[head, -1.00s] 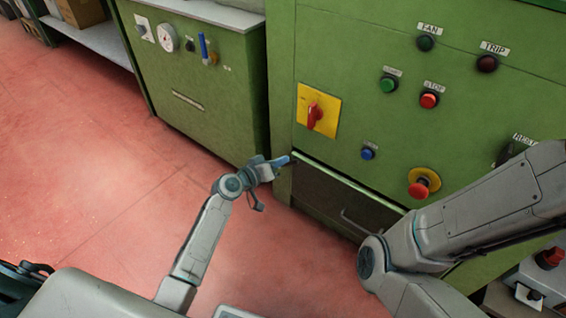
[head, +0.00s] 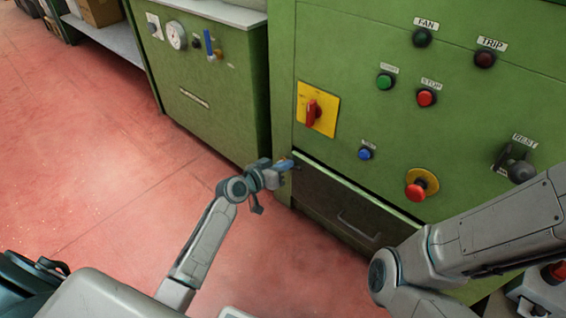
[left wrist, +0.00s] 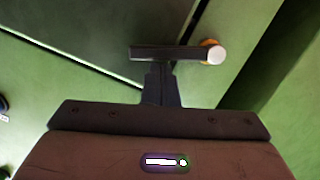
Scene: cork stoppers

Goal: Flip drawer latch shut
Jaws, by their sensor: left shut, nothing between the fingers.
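The drawer (head: 325,195) is a dark front low in the green cabinet, with a thin pull handle (head: 358,222) and a dark gap along its top edge. My left gripper (head: 283,166) is shut and empty at the drawer's upper left corner. In the left wrist view its narrow shut fingers (left wrist: 162,88) point at the panel. A dark bar, apparently the latch lever (left wrist: 160,53), lies across their tips, beside a white round end with orange behind it (left wrist: 215,53). I cannot tell whether fingers and lever touch. My right gripper is out of view.
The cabinet (head: 350,60) carries a red switch on a yellow plate (head: 317,108), several buttons and a red emergency knob (head: 416,191) above the drawer. A second green cabinet (head: 215,100) stands left. Red floor (head: 110,180) is open. My right arm covers the lower right.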

